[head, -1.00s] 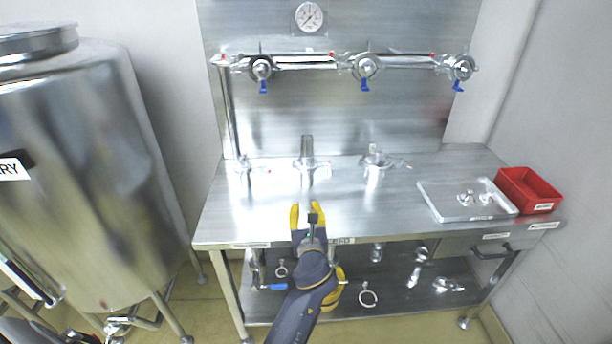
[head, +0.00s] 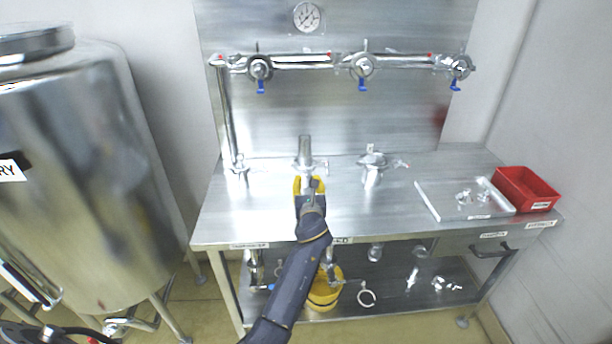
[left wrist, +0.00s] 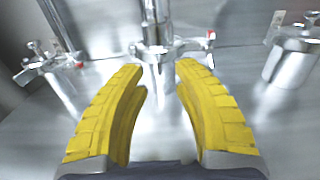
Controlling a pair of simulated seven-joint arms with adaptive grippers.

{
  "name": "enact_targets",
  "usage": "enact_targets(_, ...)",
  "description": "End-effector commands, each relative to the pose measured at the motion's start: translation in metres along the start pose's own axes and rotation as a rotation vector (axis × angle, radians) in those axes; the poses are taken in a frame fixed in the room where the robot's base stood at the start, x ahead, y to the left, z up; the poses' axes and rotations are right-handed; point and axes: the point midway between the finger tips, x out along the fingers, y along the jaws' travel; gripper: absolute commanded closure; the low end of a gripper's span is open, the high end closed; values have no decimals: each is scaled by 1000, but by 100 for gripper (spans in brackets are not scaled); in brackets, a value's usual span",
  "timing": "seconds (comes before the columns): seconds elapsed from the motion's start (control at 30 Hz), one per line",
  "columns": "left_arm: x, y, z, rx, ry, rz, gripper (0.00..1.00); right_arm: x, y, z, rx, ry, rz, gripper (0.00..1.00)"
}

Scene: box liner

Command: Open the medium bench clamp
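A row of three steel pipe fittings with clamps stands at the back of the bench. The middle clamp (head: 305,165) is around a short upright pipe, and its red-tipped handle sticks out to the right. In the left wrist view this clamp (left wrist: 172,47) is straight ahead, just beyond the fingertips. My left gripper (head: 310,182) has yellow fingers and is in front of the middle clamp. In the left wrist view its fingers (left wrist: 160,70) are apart with nothing gripped between them. I cannot read which fitting is the medium one. My right gripper is not in view.
The left fitting (head: 240,170) and right fitting (head: 372,165) flank the middle one. A steel tray (head: 435,205) and a red bin (head: 527,188) are at the right. A large tank (head: 85,180) stands left. A yellow container (head: 325,293) is on the lower shelf.

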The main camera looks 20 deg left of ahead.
Motion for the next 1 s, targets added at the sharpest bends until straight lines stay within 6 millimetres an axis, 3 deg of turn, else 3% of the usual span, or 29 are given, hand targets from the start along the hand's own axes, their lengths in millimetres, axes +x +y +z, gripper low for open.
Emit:
enact_targets(0.3, 36, 1, 0, 1, 0, 1, 72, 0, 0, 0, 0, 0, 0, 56)
enact_targets(0.8, 46, 1, 0, 0, 0, 0, 72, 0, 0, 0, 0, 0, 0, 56)
enact_targets(0.83, 46, 1, 0, 0, 0, 0, 69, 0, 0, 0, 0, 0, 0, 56)
enact_targets(1.0, 45, 0, 0, 0, 0, 0, 88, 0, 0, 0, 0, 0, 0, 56)
